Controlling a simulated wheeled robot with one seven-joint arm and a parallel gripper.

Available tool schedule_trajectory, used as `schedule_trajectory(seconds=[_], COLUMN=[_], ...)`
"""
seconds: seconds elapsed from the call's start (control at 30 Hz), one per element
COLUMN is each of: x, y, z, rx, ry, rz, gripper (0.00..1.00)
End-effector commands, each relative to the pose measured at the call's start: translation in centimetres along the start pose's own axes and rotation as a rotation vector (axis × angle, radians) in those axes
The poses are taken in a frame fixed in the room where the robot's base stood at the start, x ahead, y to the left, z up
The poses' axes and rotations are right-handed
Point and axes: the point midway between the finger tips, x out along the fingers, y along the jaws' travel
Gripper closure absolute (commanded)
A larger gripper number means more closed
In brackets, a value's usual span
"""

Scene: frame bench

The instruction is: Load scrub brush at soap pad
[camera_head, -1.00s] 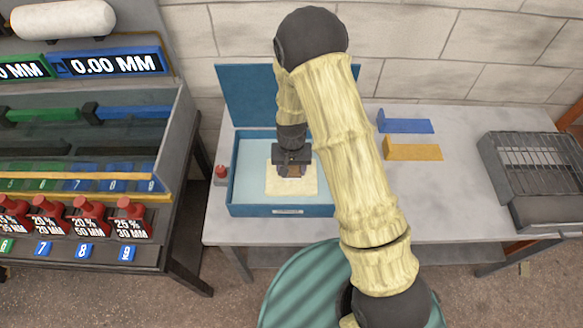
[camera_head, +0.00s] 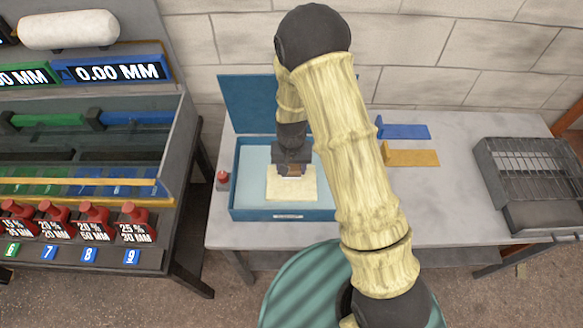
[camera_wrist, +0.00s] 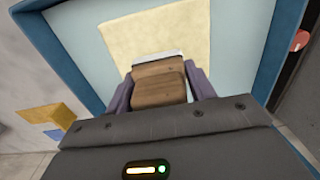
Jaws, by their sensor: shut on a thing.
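My gripper (camera_head: 293,168) is inside the open blue box, over the cream soap pad (camera_head: 292,190). In the wrist view its two fingers are closed on the scrub brush (camera_wrist: 158,84), a brown wooden block with a pale edge at its far side. The soap pad (camera_wrist: 158,38) lies just beyond and under the brush, flat on the light blue floor of the box (camera_head: 282,213). Whether the brush's underside touches the pad cannot be told.
The box's raised lid (camera_head: 246,103) stands behind it. A red knob (camera_head: 223,177) is left of the box. A blue bracket (camera_head: 403,131) and a yellow bracket (camera_head: 412,158) lie to the right, then a grey rack tray (camera_head: 530,180). The table between is clear.

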Motion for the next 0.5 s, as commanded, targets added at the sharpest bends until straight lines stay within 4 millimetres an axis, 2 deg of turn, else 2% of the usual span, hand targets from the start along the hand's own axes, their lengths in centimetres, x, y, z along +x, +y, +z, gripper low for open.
schedule_trajectory(seconds=[0.3, 0.5], x=[-2.4, -2.8], y=[0.0, 0.0], z=[0.0, 0.0], rx=[0.000, 0.000], ry=[0.000, -0.001], rz=[0.000, 0.000], gripper=[0.64, 0.64])
